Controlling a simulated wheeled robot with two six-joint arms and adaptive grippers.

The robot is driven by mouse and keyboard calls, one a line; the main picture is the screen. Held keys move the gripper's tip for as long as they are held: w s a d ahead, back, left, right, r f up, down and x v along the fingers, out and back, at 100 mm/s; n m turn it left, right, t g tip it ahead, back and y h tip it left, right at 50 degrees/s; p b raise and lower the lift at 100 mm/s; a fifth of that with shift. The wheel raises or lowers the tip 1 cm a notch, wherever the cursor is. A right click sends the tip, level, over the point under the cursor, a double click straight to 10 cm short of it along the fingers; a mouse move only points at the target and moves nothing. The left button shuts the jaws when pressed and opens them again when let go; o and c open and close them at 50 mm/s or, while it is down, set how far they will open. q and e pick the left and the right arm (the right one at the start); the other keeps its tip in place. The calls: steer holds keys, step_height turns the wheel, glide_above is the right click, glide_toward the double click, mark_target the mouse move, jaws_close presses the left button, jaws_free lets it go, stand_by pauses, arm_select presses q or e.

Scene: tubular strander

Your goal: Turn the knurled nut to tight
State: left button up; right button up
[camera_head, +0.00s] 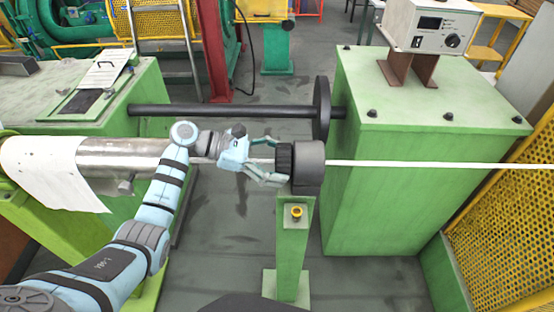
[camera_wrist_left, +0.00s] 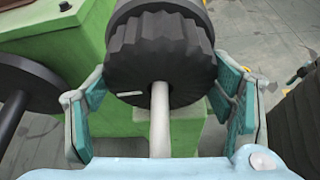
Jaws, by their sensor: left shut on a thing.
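The knurled nut (camera_head: 284,158) is a dark ribbed ring on the left face of a dark round holder (camera_head: 310,165), which sits on a green post (camera_head: 291,240). In the left wrist view the nut (camera_wrist_left: 160,60) fills the upper middle, with a pale rod (camera_wrist_left: 160,115) running into its centre. My left gripper (camera_head: 279,161) reaches in from the left and is shut on the nut, one finger on each side. Its fingers also show in the left wrist view (camera_wrist_left: 160,98) at the nut's sides. How tight the nut is cannot be told. My right gripper is not in view.
A long dark bar (camera_head: 220,110) with a disc (camera_head: 322,108) runs behind the gripper. A green cabinet (camera_head: 400,190) stands right, bearing a grey control box (camera_head: 430,25). A yellow mesh guard (camera_head: 510,210) is far right. A yellow button (camera_head: 296,212) is on the post.

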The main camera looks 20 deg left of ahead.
arm_select(q)
steer(key=shift+s+r+m+t+p, duration=0.1)
steer(key=shift+m+t+p, duration=0.4)
steer(key=shift+m+p, duration=0.45)
steer(key=shift+m+t+p, duration=0.4)
steer(key=shift+m+t, duration=0.05)
steer(key=shift+t, duration=0.05)
steer(key=shift+m+t, duration=0.3)
steer(key=shift+m, duration=0.3)
steer(key=shift+f+m+t+b, duration=0.3)
steer(key=shift+m+t+b, duration=0.3)
steer(key=shift+m+b, duration=0.35)
steer(key=m+t+h+b, duration=0.1)
steer(key=m+b, duration=0.3)
steer(key=b, duration=0.3)
steer(key=m+t+b, duration=0.2)
steer(key=m+b, duration=0.2)
steer(key=b, duration=0.2)
steer(key=shift+f+h+b, duration=0.2)
steer(key=shift+h+b, duration=0.15)
steer(key=shift+h, duration=0.05)
steer(key=shift+r+m+h+b, duration=0.3)
steer(key=shift+m+b, duration=0.35)
steer(key=shift+b, duration=0.4)
steer(key=o, duration=1.2)
steer(key=shift+d, duration=0.1)
steer(key=shift+c, duration=0.2)
